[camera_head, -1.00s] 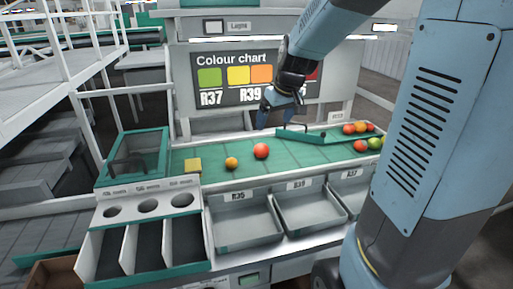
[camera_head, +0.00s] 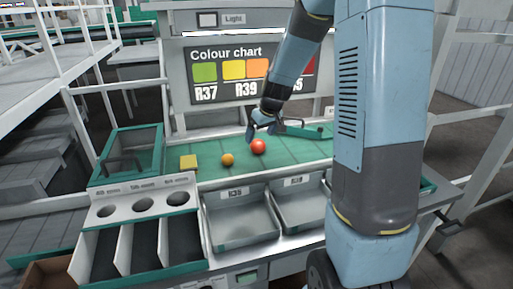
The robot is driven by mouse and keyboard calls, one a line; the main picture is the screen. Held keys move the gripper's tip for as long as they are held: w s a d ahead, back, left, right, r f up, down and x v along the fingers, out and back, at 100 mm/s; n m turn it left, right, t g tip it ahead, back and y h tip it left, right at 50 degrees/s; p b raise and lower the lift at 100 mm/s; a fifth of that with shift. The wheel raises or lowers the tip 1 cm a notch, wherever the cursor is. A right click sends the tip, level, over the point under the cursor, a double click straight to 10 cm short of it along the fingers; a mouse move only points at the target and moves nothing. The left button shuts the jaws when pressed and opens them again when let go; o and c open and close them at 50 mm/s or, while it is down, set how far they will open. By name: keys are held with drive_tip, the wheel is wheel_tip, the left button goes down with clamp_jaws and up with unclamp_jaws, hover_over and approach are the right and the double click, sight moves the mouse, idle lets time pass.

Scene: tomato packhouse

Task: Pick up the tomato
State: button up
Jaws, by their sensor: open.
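A red tomato (camera_head: 259,146) sits on the green sorting surface (camera_head: 300,152), just right of a smaller orange tomato (camera_head: 227,160). My gripper (camera_head: 260,133) is open, its fingers pointing down just above and behind the red tomato. I cannot tell whether a finger touches it. Nothing shows between the fingers. The group of tomatoes at the right end of the surface is hidden behind my arm.
A green diverter bar (camera_head: 303,131) stands right of my gripper. Grey trays (camera_head: 240,222) line the front edge. A green-framed box (camera_head: 126,155) stands at the left.

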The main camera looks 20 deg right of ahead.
sight(259, 141)
drive_tip(key=shift+x, duration=3.1)
drive_tip(key=shift+d, duration=0.15)
drive_tip(key=shift+c, duration=0.2)
drive_tip(key=c, duration=0.8)
